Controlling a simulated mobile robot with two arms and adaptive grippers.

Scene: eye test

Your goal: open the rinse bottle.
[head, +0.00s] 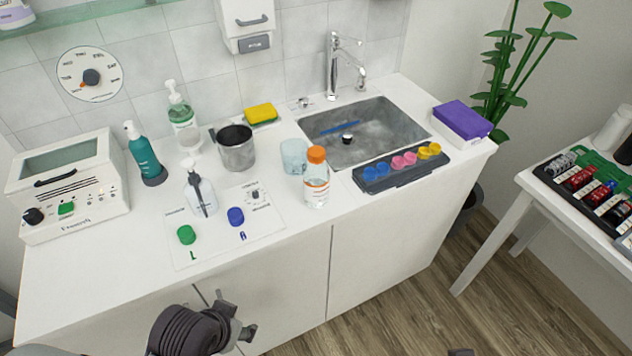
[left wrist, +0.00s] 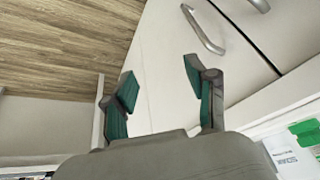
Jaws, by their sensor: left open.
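A clear bottle with an orange cap and an orange-and-white label (head: 316,185), which I take as the rinse bottle, stands upright on the white counter in front of the sink. Its orange cap (head: 316,155) sits on top. My left gripper (head: 238,316) is low in front of the cabinet doors, well apart from the bottle. In the left wrist view its two fingers (left wrist: 160,85) are spread, with nothing between them. The bottle is not in that view. Only a dark sliver, perhaps my right gripper (head: 460,352), shows at the bottom edge.
A clear cup (head: 294,157) stands just behind the bottle, and a dark tray of coloured caps (head: 400,175) lies to its right. A metal pot (head: 236,150), pump bottles and a white sheet with a green and a blue knob (head: 245,235) are to its left.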

